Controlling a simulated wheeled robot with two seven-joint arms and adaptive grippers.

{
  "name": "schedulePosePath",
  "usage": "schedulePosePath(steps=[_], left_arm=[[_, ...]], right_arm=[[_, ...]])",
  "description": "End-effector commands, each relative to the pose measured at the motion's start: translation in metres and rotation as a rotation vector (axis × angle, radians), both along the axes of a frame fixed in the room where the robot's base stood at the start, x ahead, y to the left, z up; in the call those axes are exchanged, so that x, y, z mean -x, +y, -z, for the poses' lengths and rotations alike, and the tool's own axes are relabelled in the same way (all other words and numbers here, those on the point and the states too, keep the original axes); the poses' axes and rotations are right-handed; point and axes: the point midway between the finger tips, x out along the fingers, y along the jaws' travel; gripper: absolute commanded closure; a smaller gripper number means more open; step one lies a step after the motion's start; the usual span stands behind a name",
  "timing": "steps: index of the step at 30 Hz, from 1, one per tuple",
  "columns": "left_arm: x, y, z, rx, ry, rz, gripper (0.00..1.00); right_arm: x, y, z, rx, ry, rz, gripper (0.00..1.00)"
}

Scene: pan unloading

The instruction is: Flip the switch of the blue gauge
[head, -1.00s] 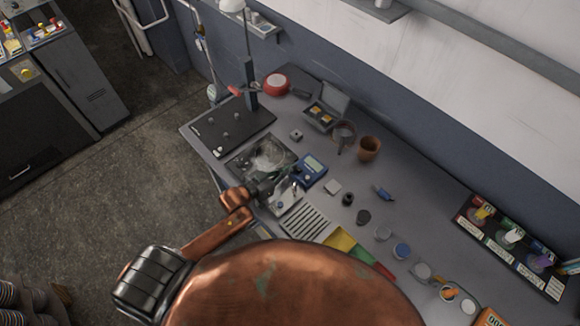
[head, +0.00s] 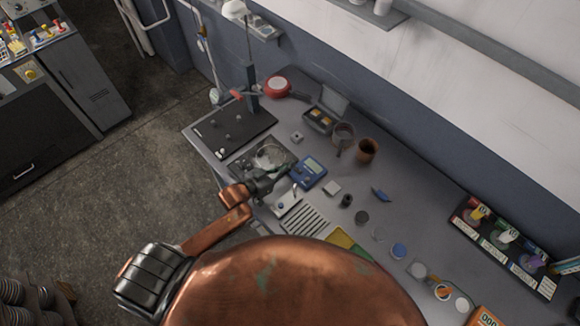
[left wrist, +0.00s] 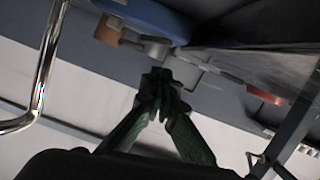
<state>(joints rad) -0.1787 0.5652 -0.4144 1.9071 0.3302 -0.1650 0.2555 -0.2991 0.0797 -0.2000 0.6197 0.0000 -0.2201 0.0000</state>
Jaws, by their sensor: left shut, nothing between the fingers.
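The blue gauge (head: 310,170) lies on the workbench in the head view, with a small pale display on its upper part. Its switch is too small to make out. My left gripper (head: 287,181) is beside the gauge's left edge, its fingers closed and empty. In the left wrist view, the shut green fingers (left wrist: 160,84) point toward a blue rounded body (left wrist: 160,14) at the top, probably the gauge. Whether they touch it I cannot tell. My right gripper is out of view.
A metal tray (head: 240,170) lies left of my gripper, with a black board (head: 210,138) behind it. The bench (head: 420,205) has some bare room there.

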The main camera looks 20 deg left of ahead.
Motion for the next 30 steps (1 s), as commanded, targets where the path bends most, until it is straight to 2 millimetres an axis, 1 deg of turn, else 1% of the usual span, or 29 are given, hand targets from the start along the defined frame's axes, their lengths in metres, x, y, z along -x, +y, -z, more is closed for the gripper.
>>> schedulePosePath(steps=[1,2,3,9,12,15,20,27,30], left_arm=[[-0.001,0.002,-0.016,-0.001,-0.004,0.0,1.0],[0.002,0.004,-0.017,-0.002,-0.003,0.0,1.0],[0.013,0.01,-0.013,-0.002,-0.002,0.0,1.0],[0.051,0.029,-0.024,-0.002,-0.007,0.0,1.0],[0.066,0.037,-0.029,-0.003,-0.008,0.002,1.0],[0.075,0.042,-0.033,-0.002,-0.011,0.001,1.0],[0.083,0.046,-0.036,-0.001,-0.012,0.001,1.0],[0.083,0.047,-0.038,0.0,-0.013,0.001,1.0],[0.084,0.047,-0.038,0.0,-0.013,0.0,1.0]], right_arm=[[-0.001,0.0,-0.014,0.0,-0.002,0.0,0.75],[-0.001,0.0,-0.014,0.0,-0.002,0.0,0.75],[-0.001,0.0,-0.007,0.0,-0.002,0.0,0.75],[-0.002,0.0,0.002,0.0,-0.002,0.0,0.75],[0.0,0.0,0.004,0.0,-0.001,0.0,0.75],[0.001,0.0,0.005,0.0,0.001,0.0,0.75],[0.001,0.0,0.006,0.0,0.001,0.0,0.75],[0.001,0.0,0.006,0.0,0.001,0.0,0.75],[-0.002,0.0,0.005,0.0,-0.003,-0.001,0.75]])
